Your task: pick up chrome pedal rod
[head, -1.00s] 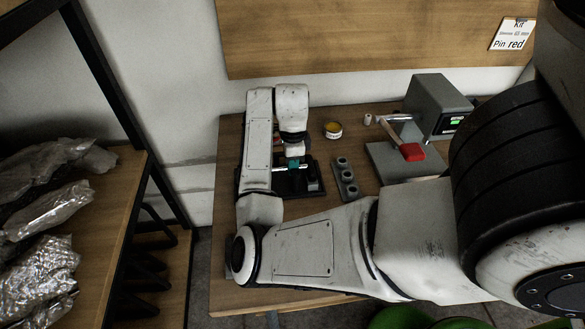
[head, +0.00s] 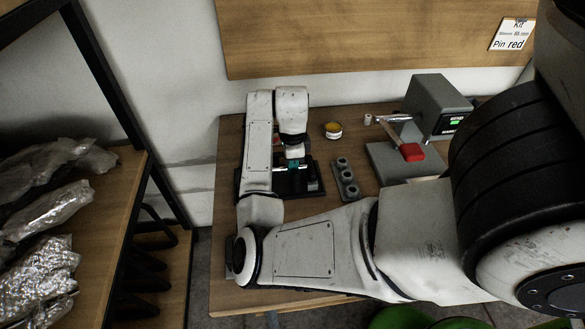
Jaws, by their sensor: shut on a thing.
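The chrome pedal rod (head: 281,169) shows as a short bright bar over the black tray (head: 312,190) on the wooden table. My gripper (head: 294,167) is above the tray with its teal-tipped fingers around the rod, shut on it. My arm hides the left part of the tray and most of the rod. I cannot tell whether the rod is clear of the tray.
A grey press with a red-handled lever (head: 411,152) stands at right. A shelf with wrapped bundles (head: 45,215) is at left.

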